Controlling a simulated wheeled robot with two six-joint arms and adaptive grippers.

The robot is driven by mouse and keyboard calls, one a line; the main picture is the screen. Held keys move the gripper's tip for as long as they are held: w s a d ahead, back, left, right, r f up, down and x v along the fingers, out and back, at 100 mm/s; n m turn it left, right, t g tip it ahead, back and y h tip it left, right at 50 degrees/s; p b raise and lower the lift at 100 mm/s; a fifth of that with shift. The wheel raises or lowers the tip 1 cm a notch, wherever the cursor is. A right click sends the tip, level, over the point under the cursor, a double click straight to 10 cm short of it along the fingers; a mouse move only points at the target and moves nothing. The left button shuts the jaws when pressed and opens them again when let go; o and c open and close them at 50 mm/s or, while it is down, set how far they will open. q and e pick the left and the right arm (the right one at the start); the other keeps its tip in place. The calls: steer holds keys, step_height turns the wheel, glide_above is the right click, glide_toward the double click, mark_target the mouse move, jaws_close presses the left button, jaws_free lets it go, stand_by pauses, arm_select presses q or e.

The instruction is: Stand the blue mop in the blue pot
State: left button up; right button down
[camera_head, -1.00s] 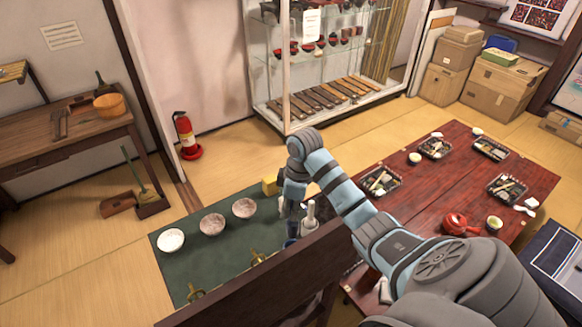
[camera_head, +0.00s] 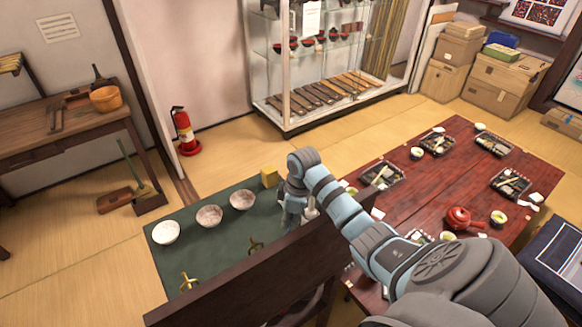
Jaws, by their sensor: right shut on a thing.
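My right gripper (camera_head: 292,218) points down over the right end of the dark green mat, close behind the dark wooden panel. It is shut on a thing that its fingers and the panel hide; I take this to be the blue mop. I cannot make out the mop or the blue pot clearly. A white item (camera_head: 311,212) stands just right of the gripper, partly covered by my arm. My left gripper is not in view.
The dark panel (camera_head: 260,285) blocks the near side. A red table (camera_head: 410,205) with lunch trays lies right.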

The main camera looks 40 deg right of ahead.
steer(key=c, duration=1.5)
jaws_free()
steer(key=r, duration=0.5)
steer(key=s+r, duration=0.1)
steer(key=r, duration=0.1)
steer(key=shift+d+r, duration=0.25)
steer(key=shift+d, duration=0.1)
steer(key=shift+w, duration=0.1)
steer(key=shift+d, duration=0.1)
